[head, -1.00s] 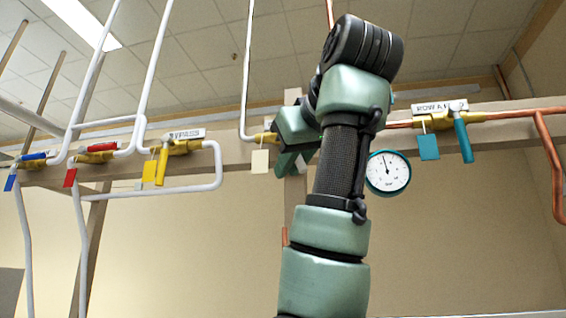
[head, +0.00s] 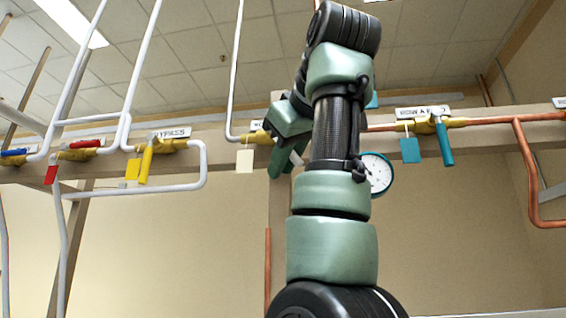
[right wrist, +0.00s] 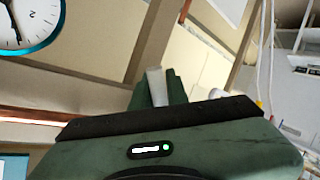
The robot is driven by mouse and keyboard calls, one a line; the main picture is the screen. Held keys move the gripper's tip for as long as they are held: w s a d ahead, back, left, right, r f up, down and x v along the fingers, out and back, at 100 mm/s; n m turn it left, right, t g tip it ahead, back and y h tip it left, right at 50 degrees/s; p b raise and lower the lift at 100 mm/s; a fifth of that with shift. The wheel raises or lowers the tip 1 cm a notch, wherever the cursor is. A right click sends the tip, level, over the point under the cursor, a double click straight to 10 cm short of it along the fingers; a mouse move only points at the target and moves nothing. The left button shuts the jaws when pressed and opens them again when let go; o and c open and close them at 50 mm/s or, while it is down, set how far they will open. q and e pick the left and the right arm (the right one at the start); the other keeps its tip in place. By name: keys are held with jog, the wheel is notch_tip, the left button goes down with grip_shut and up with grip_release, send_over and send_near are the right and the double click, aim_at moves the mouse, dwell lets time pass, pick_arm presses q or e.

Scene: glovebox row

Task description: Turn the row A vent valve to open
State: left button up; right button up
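My right gripper (head: 282,162) is at the valve with the pale tag (head: 245,161), left of the gauge. In the right wrist view its fingers (right wrist: 158,88) close around a whitish handle (right wrist: 155,84), with no clear gap seen. That valve's yellow body (head: 259,137) shows only in part; its label is mostly covered by my gripper, so I cannot read it. To the right, a valve with a teal handle (head: 444,142) and teal tag (head: 411,150) has a label (head: 423,112) starting "ROW A"; its handle hangs down, slightly tilted. My left gripper is out of view.
A round gauge (head: 377,174) hangs behind my right arm and shows close in the right wrist view (right wrist: 22,22). To the left are the yellow BYPASS valve handle (head: 146,163) and red (head: 87,144) and blue (head: 14,153) handles. Copper pipe (head: 525,170) runs at right.

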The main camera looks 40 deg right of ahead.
jog(key=shift+o, duration=1.4)
jog(key=shift+s, duration=0.1)
jog(key=b+v, duration=0.1)
jog(key=v, duration=0.6)
jog(key=shift+s+b, duration=0.25)
jog(key=shift+b, duration=0.15)
jog(key=shift+a+r, duration=0.1)
jog(key=shift+a, duration=0.05)
